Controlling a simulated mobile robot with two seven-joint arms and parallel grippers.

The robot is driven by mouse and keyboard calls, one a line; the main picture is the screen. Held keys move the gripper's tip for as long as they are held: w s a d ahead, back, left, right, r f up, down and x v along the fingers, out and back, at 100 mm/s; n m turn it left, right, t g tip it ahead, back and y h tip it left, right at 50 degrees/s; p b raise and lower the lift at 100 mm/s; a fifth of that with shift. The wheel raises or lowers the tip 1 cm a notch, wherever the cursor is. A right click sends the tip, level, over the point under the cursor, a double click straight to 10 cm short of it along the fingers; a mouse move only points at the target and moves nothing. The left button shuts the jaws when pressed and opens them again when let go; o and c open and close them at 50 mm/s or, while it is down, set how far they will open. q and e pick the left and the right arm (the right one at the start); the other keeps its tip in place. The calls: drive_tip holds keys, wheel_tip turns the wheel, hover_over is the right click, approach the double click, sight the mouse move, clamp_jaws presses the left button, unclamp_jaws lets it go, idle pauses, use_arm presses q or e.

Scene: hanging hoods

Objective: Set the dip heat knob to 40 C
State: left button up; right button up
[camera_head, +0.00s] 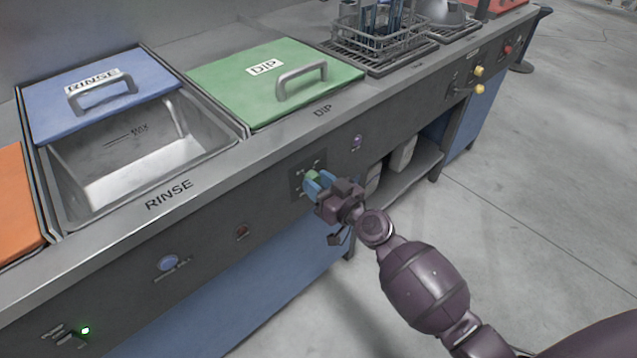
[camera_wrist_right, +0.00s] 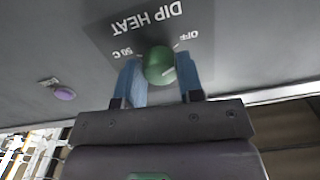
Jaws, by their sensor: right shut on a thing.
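The dip heat knob (camera_head: 312,175) is a green dial on a dark plate on the front of the counter. It also shows in the right wrist view (camera_wrist_right: 158,66), with the plate lettered DIP HEAT upside down. Marks that read OFF and apparently 50 C lie around the knob; I see no 40 C mark, and part of the dial's surround is hidden. My right gripper (camera_head: 318,185) is shut on the knob, one blue finger on each side. The knob's exact setting cannot be told. My left gripper is not in view.
Above the knob is the green DIP lid (camera_head: 225,85) with a handle. The open rinse basin (camera_head: 140,150) with its blue lid (camera_head: 60,105) is to the left. A wire basket (camera_head: 385,40) stands at the back. A purple button (camera_wrist_right: 65,93) sits beside the plate. Open floor lies right.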

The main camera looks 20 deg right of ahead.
drive_tip(key=m, duration=1)
drive_tip(key=m+p, duration=0.1)
drive_tip(key=m, duration=0.9)
drive_tip(key=shift+r+m, duration=0.2)
drive_tip(key=shift+m, duration=0.2)
drive_tip(key=m+p, duration=0.1)
drive_tip(key=m, duration=0.2)
drive_tip(key=shift+r+m, duration=0.1)
drive_tip(key=shift+m, duration=0.2)
drive_tip(key=m+p, duration=0.1)
drive_tip(key=m, duration=0.3)
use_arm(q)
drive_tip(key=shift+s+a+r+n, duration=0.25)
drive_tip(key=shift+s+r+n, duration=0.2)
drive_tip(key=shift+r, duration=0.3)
use_arm(e)
drive_tip(key=shift+m, duration=0.9)
use_arm(q)
drive_tip(key=shift+p, duration=0.3)
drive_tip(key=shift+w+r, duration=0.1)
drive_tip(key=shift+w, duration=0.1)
